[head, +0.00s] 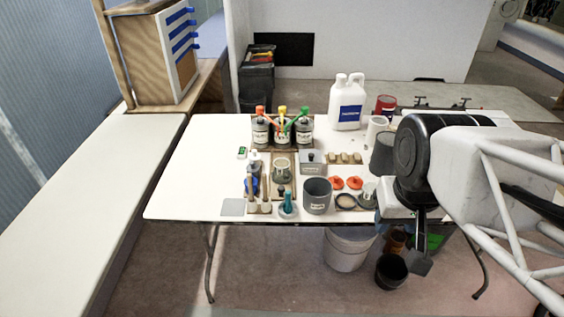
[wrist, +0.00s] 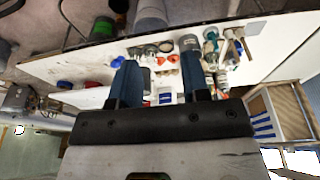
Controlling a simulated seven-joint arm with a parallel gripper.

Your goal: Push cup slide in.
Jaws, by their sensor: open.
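I cannot tell which part is the cup slide. A grey labelled cup (head: 317,197) stands upright near the table's front edge. A darker grey cup-like vessel (head: 383,156) is farther right, partly behind my arm. A small light cup (head: 369,192) is at the front right, beside a dark ring (head: 346,202). My gripper (wrist: 160,80) is open in the wrist view, with two blue-grey fingers apart and nothing between them. In the head view my arm is at the table's right side, apart from the labelled cup, and hides the table's right part.
The white table (head: 190,180) holds a white jug (head: 347,102), several dark bottles with coloured tops (head: 282,130), a grey box (head: 312,162) and orange lids (head: 353,182). A white bucket (head: 347,250) and a black pot (head: 391,270) are below. The table's left part is clear.

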